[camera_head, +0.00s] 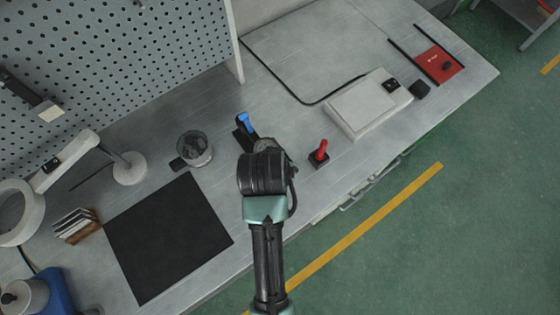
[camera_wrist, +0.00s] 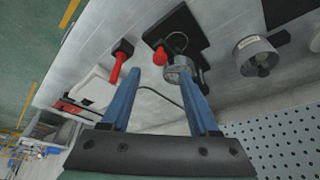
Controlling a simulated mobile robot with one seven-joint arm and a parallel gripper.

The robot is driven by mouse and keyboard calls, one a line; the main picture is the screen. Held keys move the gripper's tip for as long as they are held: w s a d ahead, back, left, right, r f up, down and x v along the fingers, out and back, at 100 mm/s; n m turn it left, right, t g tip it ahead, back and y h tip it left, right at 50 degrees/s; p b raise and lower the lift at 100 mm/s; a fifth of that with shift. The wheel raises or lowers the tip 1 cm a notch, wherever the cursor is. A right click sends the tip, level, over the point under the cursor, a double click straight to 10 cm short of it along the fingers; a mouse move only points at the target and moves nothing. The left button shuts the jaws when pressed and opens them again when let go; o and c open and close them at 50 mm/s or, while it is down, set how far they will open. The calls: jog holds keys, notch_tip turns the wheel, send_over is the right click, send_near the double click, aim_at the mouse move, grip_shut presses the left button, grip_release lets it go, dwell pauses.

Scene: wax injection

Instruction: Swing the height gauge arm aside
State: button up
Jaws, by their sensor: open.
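A black base plate (camera_wrist: 172,28) carries a red ball knob (camera_wrist: 160,56), a thin dark ring and a round metal part (camera_wrist: 178,70). I take this for the height gauge, but I cannot tell its arm clearly. My gripper (camera_wrist: 160,73) is open, its two blue fingers apart. In the wrist view the red knob appears just beyond the gap between the fingertips, and the metal part is by the right fingertip. Contact cannot be told. In the head view a blue finger of my gripper (camera_head: 246,122) shows beyond my wrist, which hides most of the gauge.
A red lever on a black block (camera_head: 319,152) stands to the right. A cup of dark pieces (camera_head: 195,148) and a black mat (camera_head: 165,235) are to the left. A pale box (camera_head: 365,105) with a cable lies farther right, and a pegboard (camera_head: 110,60) rises behind.

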jog(key=x, duration=0.7)
jog(key=shift+w, duration=0.1)
jog(key=shift+r, duration=0.1)
grip_shut()
dwell(1.2)
